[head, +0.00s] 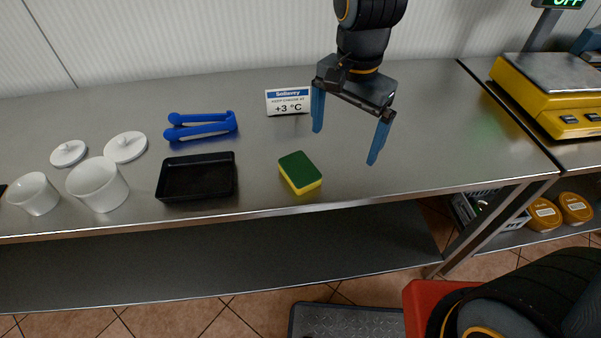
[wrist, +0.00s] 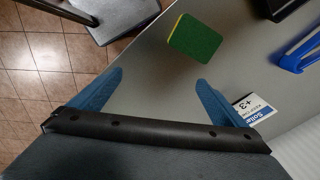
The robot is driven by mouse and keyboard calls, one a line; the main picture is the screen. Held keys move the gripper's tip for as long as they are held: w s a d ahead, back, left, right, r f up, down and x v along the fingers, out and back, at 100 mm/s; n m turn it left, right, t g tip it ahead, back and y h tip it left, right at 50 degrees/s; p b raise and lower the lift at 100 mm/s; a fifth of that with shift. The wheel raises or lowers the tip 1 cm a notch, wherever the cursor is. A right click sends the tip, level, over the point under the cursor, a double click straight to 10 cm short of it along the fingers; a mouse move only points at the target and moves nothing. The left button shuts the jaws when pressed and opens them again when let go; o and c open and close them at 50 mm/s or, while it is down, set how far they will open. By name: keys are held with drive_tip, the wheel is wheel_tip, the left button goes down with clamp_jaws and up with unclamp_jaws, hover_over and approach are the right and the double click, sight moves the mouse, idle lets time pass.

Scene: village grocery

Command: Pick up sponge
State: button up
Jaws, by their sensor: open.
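A sponge (head: 300,173) with a green top and a yellow body lies on the steel table (head: 400,165) near its front edge. It also shows in the wrist view (wrist: 195,38), beyond the fingertips and toward the right one. My gripper (head: 345,142) has two blue fingers, spread apart with nothing between them. It hangs above the table, to the right of the sponge in the head view. In the wrist view my gripper (wrist: 160,78) is clear of the sponge, not touching it.
A black tray (head: 197,196) stands left of the sponge. Blue tongs (head: 203,126), a +3 °C sign (head: 288,101), white cups (head: 97,184) and white lids (head: 126,147) are on the table. A yellow scale (head: 552,95) stands at the right. The table's right part is clear.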

sight(299, 167)
drive_tip(key=a+m, duration=0.1)
drive_tip(key=a, duration=0.1)
drive_tip(key=a+m, duration=0.1)
drive_tip(key=a, duration=0.2)
drive_tip(key=s+a+m+b, duration=0.1)
drive_tip(key=a, duration=0.2)
drive_tip(key=shift+a, duration=0.15)
drive_tip(key=shift+a+f+m, duration=0.2)
drive_tip(key=shift+m, duration=0.2)
drive_tip(key=shift+s+f+p, duration=0.15)
drive_tip(key=shift+f+p, duration=0.6)
drive_tip(key=shift+f, duration=2.95)
drive_tip(key=c, duration=1.2)
drive_tip(key=shift+a, duration=0.1)
wheel_tip(299, 167, up, 10)
drive_tip(key=b, duration=0.1)
